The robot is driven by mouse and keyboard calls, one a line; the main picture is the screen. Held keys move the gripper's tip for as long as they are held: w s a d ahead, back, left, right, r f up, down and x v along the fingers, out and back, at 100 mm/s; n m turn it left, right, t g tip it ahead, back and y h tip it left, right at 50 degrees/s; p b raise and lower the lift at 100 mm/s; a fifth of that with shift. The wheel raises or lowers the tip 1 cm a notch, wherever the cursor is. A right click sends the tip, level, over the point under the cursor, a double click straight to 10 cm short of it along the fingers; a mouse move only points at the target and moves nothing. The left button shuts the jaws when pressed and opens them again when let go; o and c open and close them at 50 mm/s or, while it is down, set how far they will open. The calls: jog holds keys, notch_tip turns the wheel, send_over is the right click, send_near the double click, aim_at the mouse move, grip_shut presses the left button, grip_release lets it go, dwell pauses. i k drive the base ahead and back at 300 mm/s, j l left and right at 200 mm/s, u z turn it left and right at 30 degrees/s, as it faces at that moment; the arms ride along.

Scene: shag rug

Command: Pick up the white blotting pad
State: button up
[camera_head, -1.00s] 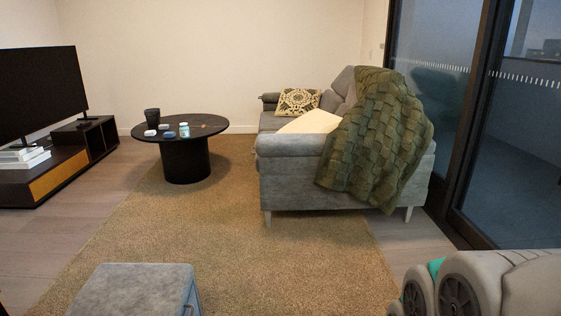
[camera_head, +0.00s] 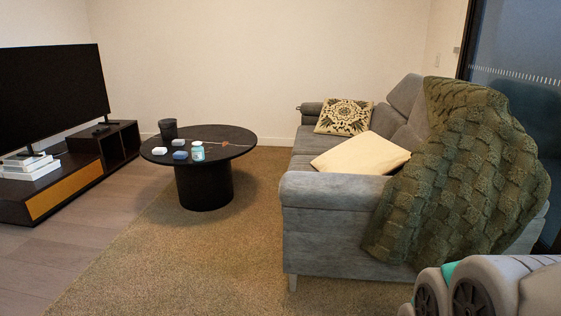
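A small white block (camera_head: 161,143), which may be the white blotting pad, lies on the round black table (camera_head: 237,150). A small blue-and-white block (camera_head: 178,142) and a darker blue block (camera_head: 180,155) lie close to it. A teal bottle with a white cap (camera_head: 197,152) stands to their right, and a black cup (camera_head: 168,129) stands behind. The items are small and their details are hard to make out. My gripper is not in view; only grey links of my arm show at the bottom right.
A grey sofa (camera_head: 328,212) with a green knitted blanket (camera_head: 455,180) stands right of the table. A low TV stand (camera_head: 85,170) with a TV (camera_head: 50,92) is on the left. The tan rug (camera_head: 190,260) is clear in front of the table.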

aim_at(160, 150)
jog(key=i+j+u, duration=0.15)
jog(key=i+u, duration=0.8)
jog(key=i+l+u, duration=0.3)
jog(key=i+u, duration=0.2)
jog(key=i+j, duration=0.1)
jog(key=i, duration=0.7)
jog(key=i+j+u, duration=0.1)
jog(key=i, duration=0.75)
jog(key=i+l+z, duration=0.1)
jog(key=i+z, duration=0.3)
jog(key=i, duration=0.7)
